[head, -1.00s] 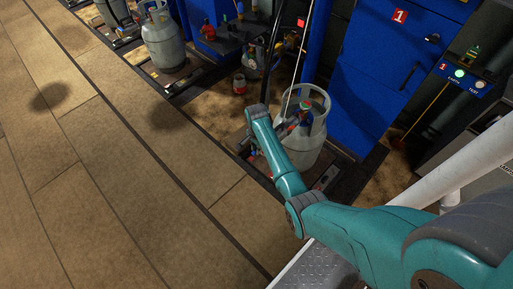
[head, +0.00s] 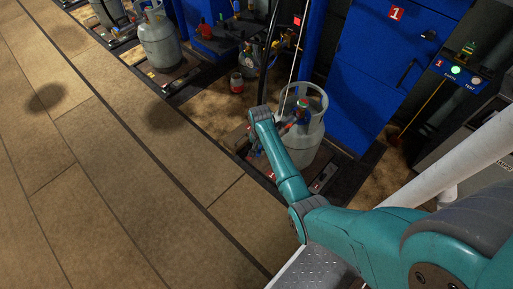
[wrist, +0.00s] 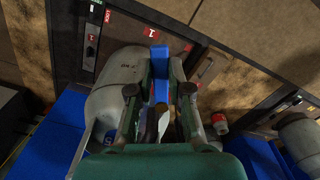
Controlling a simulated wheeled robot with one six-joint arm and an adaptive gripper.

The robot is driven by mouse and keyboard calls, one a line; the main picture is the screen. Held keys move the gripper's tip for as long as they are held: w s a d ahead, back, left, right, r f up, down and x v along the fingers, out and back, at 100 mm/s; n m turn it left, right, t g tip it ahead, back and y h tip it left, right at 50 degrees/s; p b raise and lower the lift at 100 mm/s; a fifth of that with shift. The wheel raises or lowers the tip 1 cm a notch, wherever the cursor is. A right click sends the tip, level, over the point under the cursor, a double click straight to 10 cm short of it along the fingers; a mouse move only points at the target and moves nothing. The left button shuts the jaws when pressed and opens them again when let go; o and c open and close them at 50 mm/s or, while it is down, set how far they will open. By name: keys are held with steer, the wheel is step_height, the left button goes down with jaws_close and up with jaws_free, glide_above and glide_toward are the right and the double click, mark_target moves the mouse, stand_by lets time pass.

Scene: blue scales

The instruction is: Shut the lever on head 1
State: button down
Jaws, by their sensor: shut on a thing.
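A grey gas cylinder (head: 309,144) with a ring collar stands upright on the scale marked 1, in front of the blue cabinet. My gripper (head: 288,128) is at the near side of its collar, partly hidden by my teal wrist. In the wrist view my gripper (wrist: 159,92) has a blue bar, which looks like the lever (wrist: 159,68) of head 1, between its two fingers, shut on it. A brass-coloured piece (wrist: 152,122) shows just below the bar. The cylinder (wrist: 115,80) lies behind the fingers. The head's body and the valve joint are mostly hidden.
The blue cabinet (head: 385,75) bears a red 1 sign. A control box (head: 462,75) with a lit green light is at right. A small red-topped canister (head: 237,83) and another cylinder (head: 160,40) stand further back. The tiled floor at left is clear.

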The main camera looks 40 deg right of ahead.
steer(key=s+d+n, duration=0.3)
steer(key=d+n, duration=0.2)
steer(key=n, duration=0.7)
steer(key=shift+n, duration=0.3)
steer(key=shift+d, duration=0.15)
steer(key=c, duration=1.1)
jaws_free()
step_height(320, 180, up, 12)
